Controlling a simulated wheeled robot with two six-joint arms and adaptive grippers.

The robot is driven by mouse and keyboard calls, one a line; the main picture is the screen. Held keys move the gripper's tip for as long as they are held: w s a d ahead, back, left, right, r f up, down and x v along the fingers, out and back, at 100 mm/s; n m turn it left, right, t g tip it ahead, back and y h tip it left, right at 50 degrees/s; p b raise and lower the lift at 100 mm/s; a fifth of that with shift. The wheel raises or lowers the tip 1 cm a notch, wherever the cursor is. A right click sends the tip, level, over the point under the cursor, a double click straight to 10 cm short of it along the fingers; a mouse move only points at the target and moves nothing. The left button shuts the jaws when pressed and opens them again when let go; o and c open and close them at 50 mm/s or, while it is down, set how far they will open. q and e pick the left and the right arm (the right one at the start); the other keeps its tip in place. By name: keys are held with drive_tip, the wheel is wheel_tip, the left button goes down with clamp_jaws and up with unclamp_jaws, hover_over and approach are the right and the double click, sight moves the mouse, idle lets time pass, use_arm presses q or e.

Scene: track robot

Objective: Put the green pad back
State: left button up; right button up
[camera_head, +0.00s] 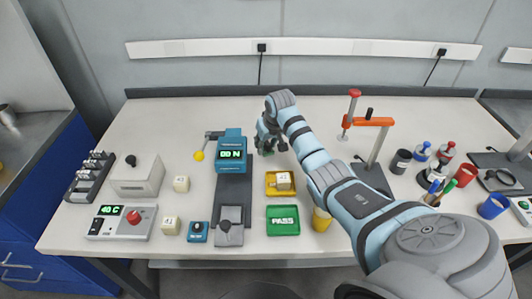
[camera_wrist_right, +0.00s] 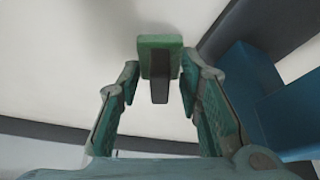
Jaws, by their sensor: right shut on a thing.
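The green pad (camera_wrist_right: 160,48) shows in the right wrist view as a small green block with a dark grey stem, between the fingers of my right gripper (camera_wrist_right: 160,82). The gripper is shut on it. In the head view my right gripper (camera_head: 268,149) is low over the back middle of the table, just right of the blue test stand with a display (camera_head: 230,137). There the pad is hard to tell from the green fingers, and I cannot tell whether it touches the table. My left gripper is in neither view.
A green PASS tray (camera_head: 283,229) and a yellow tray (camera_head: 271,190) with a pale cube lie in front of the gripper. An orange-armed stand (camera_head: 376,150) is to the right. A yellow ball on an arm (camera_head: 199,156) is left of the blue stand. The back strip of table is clear.

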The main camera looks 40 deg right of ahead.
sight(266, 151)
wheel_tip(266, 151, down, 3)
drive_tip(key=shift+a+f+b, duration=0.1)
drive_tip(key=shift+b, duration=0.2)
drive_tip(key=o, duration=1.1)
drive_tip(key=shift+r, duration=0.35)
drive_tip(key=p+v, duration=0.3)
drive_tip(key=v, duration=0.8)
drive_tip(key=shift+s+r, duration=0.25)
